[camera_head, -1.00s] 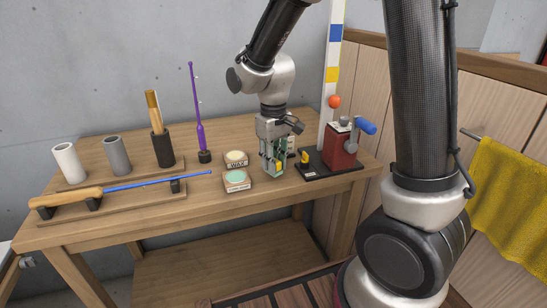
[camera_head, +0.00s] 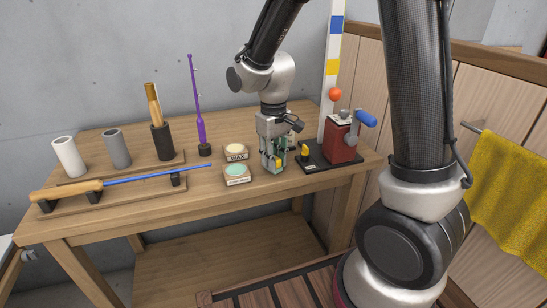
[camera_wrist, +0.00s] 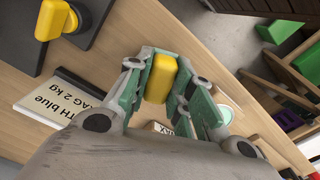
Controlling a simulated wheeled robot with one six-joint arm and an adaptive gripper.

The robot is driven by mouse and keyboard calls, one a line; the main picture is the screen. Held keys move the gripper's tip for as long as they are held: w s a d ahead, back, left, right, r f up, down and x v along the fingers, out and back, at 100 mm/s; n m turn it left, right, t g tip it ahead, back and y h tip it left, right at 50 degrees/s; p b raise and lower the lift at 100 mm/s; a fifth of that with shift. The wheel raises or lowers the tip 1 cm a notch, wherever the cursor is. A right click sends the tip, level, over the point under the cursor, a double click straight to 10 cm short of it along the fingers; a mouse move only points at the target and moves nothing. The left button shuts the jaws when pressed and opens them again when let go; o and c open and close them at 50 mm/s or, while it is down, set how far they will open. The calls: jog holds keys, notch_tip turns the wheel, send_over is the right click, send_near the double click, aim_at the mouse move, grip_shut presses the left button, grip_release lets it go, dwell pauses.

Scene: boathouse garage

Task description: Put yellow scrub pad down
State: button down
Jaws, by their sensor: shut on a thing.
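The yellow scrub pad (camera_wrist: 161,77) is a small rounded yellow block between the two fingers of my gripper (camera_wrist: 160,85) in the wrist view. In the head view my gripper (camera_head: 273,163) points down at the right part of the wooden workbench (camera_head: 110,215), with a bit of the yellow pad (camera_head: 279,163) showing between its fingers. The fingers are shut on the pad, low over the bench top. I cannot tell whether the pad touches the wood.
Left of my gripper are a wax tin (camera_head: 236,152) and a green-topped tin (camera_head: 237,174). Close on the right is a red device with a blue handle (camera_head: 341,140) on a black base. A rod with a cork handle (camera_head: 75,189) lies further left. Bare wood lies in front.

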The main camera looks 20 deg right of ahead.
jog(key=shift+f, duration=0.25)
jog(key=c, duration=1.2)
grip_release()
jog(key=shift+o, duration=0.2)
jog(key=shift+r, duration=0.1)
notch_tip(320, 180, up, 12)
grip_shut()
